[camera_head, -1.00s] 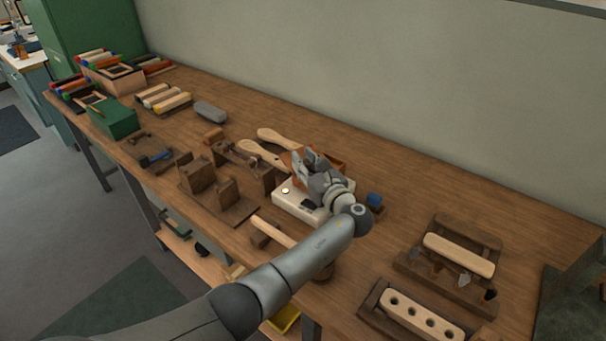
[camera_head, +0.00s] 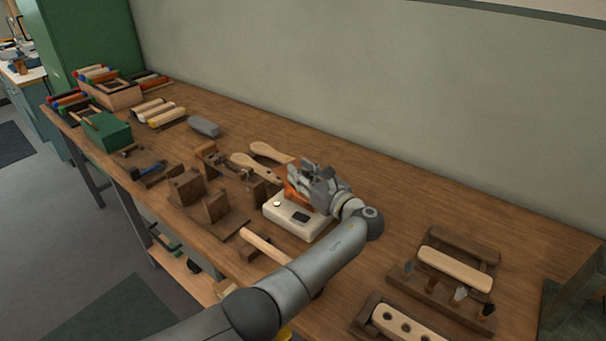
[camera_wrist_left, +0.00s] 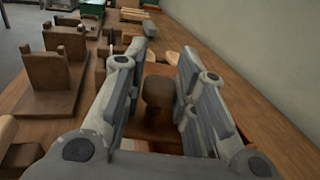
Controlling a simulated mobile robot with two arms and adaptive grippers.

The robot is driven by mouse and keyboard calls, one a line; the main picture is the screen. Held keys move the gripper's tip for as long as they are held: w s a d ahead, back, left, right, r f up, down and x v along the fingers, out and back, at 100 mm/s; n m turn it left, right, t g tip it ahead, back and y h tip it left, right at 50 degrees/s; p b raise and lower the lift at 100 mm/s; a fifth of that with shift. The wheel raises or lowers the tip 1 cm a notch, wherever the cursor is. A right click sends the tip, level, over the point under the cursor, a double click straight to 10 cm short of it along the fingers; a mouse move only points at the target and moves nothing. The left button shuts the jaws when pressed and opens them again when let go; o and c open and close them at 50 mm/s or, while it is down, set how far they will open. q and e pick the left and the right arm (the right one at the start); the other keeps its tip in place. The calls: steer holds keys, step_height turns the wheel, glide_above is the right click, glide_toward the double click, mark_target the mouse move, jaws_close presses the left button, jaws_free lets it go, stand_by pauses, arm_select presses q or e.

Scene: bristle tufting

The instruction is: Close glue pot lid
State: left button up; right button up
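The glue pot is a white heater box (camera_head: 292,217) with a round button and a dark panel, carrying an orange-brown pot (camera_head: 291,190) partly hidden behind my left gripper. In the left wrist view a dark brown round knob (camera_wrist_left: 158,91) stands up from a flat brown surface (camera_wrist_left: 152,130), apparently the lid. My left gripper (camera_head: 309,172) is over the pot. In the wrist view its fingers (camera_wrist_left: 158,75) are apart, one on each side of the knob, with narrow gaps. The head view does not show clearly how the lid sits on the pot. My right gripper is not in view.
Pale paddle-shaped handles (camera_head: 262,160) lie behind the pot. Dark wooden fixtures (camera_head: 215,206) stand to its left, and a pale-handled tool (camera_head: 265,247) lies in front. Wooden racks (camera_head: 455,268) with a pale brush block are at right. The wall runs behind; bench between pot and racks is clear.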

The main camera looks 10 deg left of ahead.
arm_select(q)
steer(key=shift+o, duration=1.2)
steer(key=v, duration=0.7)
steer(key=shift+d, duration=0.2)
steer(key=shift+s, duration=0.15)
